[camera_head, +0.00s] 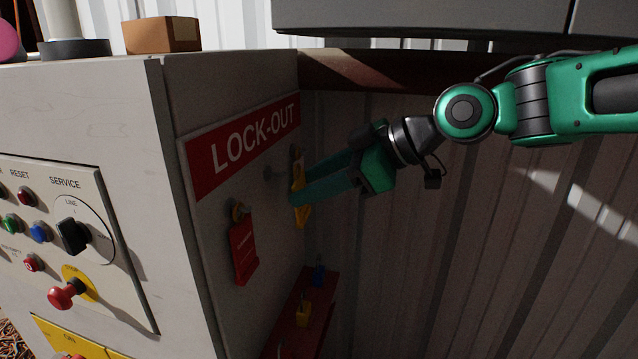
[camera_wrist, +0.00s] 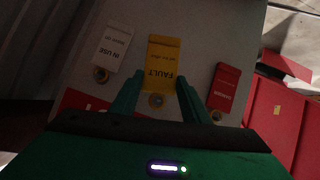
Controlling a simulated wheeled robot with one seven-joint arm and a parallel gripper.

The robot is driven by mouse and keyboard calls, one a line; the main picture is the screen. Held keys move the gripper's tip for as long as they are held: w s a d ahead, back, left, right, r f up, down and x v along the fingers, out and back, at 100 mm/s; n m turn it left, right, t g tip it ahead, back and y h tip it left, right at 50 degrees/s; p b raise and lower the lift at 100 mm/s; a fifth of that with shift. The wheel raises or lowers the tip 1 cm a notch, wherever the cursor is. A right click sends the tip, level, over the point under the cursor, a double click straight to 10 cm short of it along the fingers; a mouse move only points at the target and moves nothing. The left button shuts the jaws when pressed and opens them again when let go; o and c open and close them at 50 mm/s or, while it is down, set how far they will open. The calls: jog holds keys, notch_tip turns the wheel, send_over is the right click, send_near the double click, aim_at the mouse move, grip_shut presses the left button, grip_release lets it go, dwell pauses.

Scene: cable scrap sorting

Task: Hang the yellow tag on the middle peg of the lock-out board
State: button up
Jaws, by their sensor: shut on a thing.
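The yellow tag (camera_wrist: 162,55), marked FAULT, is between the fingers of my gripper (camera_wrist: 156,92) in the wrist view. In the head view the yellow tag (camera_head: 301,214) hangs upright at the fingertips of my gripper (camera_head: 298,192). My gripper is shut on it in front of the lock-out board (camera_head: 222,205). The tag's eyelet is close to the middle peg (camera_head: 270,173); I cannot tell whether the peg passes through it. A red tag (camera_head: 243,250) hangs on the near peg, also seen in the wrist view (camera_wrist: 224,88). A white IN USE tag (camera_wrist: 112,46) hangs on the other side.
A red LOCK-OUT sign (camera_head: 240,145) is above the pegs. Below is a red box (camera_head: 288,318) with a yellow padlock (camera_head: 302,313) and a blue padlock (camera_head: 319,275). The service panel (camera_head: 110,285) is around the cabinet corner. A corrugated wall (camera_head: 400,270) stands behind.

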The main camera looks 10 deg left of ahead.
jog(key=shift+w+a, duration=0.1)
jog(key=shift+a, duration=1.25)
jog(key=shift+x, duration=0.9)
jog(key=shift+f, duration=0.1)
jog(key=o, duration=1.3)
